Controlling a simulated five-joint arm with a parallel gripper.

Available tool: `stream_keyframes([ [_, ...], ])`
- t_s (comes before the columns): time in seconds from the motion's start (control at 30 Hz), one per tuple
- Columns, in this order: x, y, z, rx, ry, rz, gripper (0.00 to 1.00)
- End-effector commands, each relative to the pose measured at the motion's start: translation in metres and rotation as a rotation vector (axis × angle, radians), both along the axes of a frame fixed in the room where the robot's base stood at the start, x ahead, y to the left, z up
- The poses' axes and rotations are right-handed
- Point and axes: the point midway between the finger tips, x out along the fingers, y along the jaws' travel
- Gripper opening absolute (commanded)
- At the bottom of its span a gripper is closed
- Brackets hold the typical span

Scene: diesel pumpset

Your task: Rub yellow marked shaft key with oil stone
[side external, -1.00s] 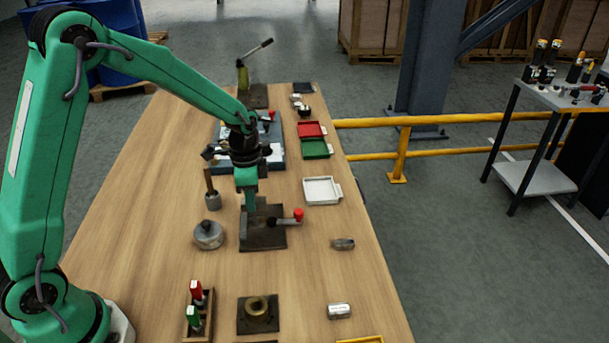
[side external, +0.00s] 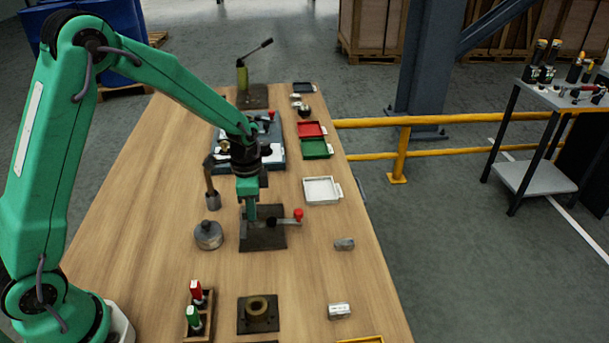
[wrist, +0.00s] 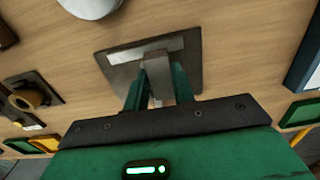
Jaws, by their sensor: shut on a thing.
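My gripper (side external: 249,213) is over the dark fixture plate (side external: 262,240), which carries a lever with a red knob (side external: 298,214). In the wrist view my green fingers (wrist: 160,92) are shut on a grey block (wrist: 157,72). The block reaches down to the dark plate (wrist: 188,58), near a pale strip (wrist: 146,49) on it. I cannot tell whether the block touches the strip. No yellow mark can be made out, and my gripper partly hides the fixture in the side view.
A round metal part (side external: 208,236) and a grey cup with a brush-like handle (side external: 213,200) stand left of the fixture. A white tray (side external: 322,190) and a small grey block (side external: 344,244) lie right. A rack with red and green items (side external: 198,312) and a brass-coloured ring (side external: 258,307) are nearer.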

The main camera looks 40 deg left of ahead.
Motion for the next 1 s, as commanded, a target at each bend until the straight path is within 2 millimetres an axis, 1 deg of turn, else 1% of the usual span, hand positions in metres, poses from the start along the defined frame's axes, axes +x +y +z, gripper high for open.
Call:
stream_keyframes([
  [0.07, 0.005, 0.005, 0.000, 0.000, 0.000, 0.001, 0.04],
  [0.1, 0.004, 0.004, 0.003, 0.000, -0.001, -0.001, 0.04],
  [0.13, 0.005, 0.004, 0.008, 0.000, -0.003, -0.001, 0.04],
  [0.2, 0.004, 0.004, 0.025, 0.000, -0.006, -0.001, 0.04],
  [0.27, 0.004, 0.004, 0.028, 0.000, -0.003, -0.001, 0.04],
  [0.7, 0.004, 0.004, 0.068, 0.000, -0.003, -0.001, 0.04],
  [0.83, 0.004, 0.004, 0.077, 0.000, -0.003, -0.001, 0.04],
  [1.0, 0.004, 0.004, 0.082, 0.000, -0.001, -0.001, 0.04],
])
